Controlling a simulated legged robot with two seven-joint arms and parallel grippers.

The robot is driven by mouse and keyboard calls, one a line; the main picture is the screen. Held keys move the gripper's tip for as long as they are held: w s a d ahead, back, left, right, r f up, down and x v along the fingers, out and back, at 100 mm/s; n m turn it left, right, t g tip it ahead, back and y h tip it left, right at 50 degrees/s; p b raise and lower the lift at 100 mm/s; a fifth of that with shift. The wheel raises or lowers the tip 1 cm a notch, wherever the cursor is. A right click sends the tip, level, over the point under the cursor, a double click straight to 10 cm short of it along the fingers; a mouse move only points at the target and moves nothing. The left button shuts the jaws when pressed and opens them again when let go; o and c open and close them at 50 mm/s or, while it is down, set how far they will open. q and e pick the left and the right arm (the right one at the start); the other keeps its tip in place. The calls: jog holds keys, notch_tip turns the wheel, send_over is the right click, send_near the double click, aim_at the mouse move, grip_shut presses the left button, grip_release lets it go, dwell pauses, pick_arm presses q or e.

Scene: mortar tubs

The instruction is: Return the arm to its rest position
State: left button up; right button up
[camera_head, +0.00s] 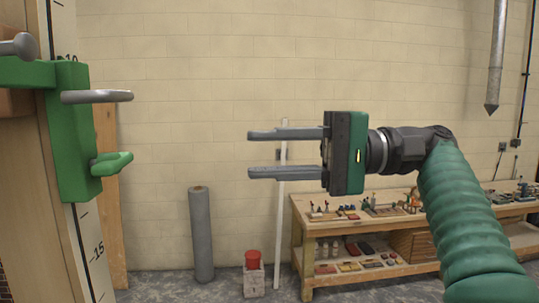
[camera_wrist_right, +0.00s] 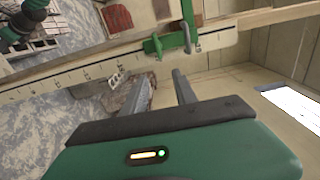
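My right arm (camera_head: 465,220), in a green ribbed sleeve, comes in from the lower right of the head view. Its gripper (camera_head: 252,154) is raised in mid-air and points left. The two grey fingers are apart with nothing between them. In the right wrist view the same gripper (camera_wrist_right: 158,88) shows two spread fingers, also empty. My left gripper does not show in the head view. A green and dark jointed part (camera_wrist_right: 22,25) shows at the upper left of the wrist view; I cannot tell what it is.
A green bracket (camera_head: 75,135) with grey and green prongs sits on a marked wooden board (camera_head: 90,250) at left, apart from the gripper. It also shows in the wrist view (camera_wrist_right: 165,43). A workbench (camera_head: 300,230) with tools, a grey roll (camera_head: 202,235) and a red-topped block (camera_head: 254,280) stand behind.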

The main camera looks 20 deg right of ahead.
jog(key=shift+a, duration=0.3)
jog(key=w+f+m+t+h+b, duration=0.1)
jog(key=w+f+m+h, duration=0.15)
jog(key=w+f, duration=0.4)
jog(key=w+f+m+t+h+b, duration=0.2)
jog(key=w+f+m, duration=0.15)
jog(key=f, duration=0.65)
notch_tip(320, 180, down, 21)
jog(key=w+m+g+h+b, duration=0.1)
jog(key=w+g+h+b, duration=0.1)
jog(key=h, duration=0.2)
jog(key=s+f+n+g+h+b, duration=0.1)
jog(key=s+f, duration=0.5)
jog(key=f, duration=0.6)
jog(key=s+d+f+n+g+h+b, duration=0.1)
jog(key=s+f+n+h, duration=0.3)
jog(key=f, duration=0.8)
jog(key=s+f+n+g+h+b, duration=0.2)
jog(key=s+f+n, duration=0.3)
jog(key=s+f, duration=0.4)
notch_tip(320, 180, down, 4)
jog(key=shift+s+d+r+n+h+b, duration=0.15)
jog(key=shift+s+r+n+h+b, duration=0.2)
jog(key=shift+h+b, duration=0.5)
jog(key=shift+w+f, duration=0.1)
jog(key=shift+w, duration=0.05)
